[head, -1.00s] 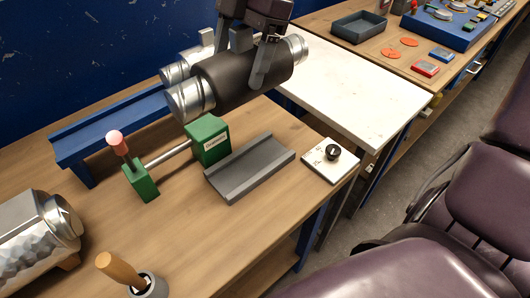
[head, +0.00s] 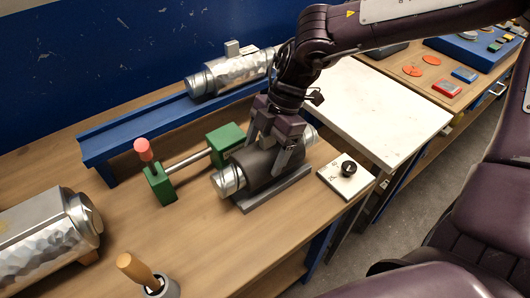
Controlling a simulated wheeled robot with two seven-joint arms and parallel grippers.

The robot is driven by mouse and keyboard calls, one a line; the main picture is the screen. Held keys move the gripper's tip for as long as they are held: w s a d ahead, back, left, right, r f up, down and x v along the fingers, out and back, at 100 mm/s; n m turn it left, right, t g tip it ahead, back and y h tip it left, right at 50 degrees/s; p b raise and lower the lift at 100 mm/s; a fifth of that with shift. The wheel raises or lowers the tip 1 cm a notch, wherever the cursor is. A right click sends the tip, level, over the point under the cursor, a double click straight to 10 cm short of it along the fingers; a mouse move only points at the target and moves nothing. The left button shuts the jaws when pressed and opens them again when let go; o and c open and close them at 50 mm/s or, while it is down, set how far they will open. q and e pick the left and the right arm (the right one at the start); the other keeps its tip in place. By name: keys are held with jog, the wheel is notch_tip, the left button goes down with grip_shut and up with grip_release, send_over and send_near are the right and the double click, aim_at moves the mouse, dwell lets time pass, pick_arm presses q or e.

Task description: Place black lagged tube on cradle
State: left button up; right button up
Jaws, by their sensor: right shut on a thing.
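The black lagged tube (head: 258,172) has a dark grey middle and shiny metal ends. It lies along the grey cradle (head: 289,191) on the wooden bench, low against it. I cannot tell whether it rests fully in the channel. My right gripper (head: 275,155) reaches down from above with its fingers around the tube's dark middle, shut on it. The tube hides most of the cradle's channel. My left gripper is not in view.
A green clamp (head: 225,138) with a pink-knobbed lever stands close beside the tube. A blue rail (head: 130,139) carries a silver tube (head: 236,71) behind. A white dial box (head: 346,177) sits right of the cradle. A wooden-handled tool (head: 137,268) stands in front. Bench front-centre is clear.

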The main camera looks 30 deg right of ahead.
notch_tip(320, 180, down, 2)
jog(key=shift+w, duration=0.1)
jog(key=shift+f, duration=0.2)
jog(key=o, duration=0.9)
jog(key=shift+r, duration=0.1)
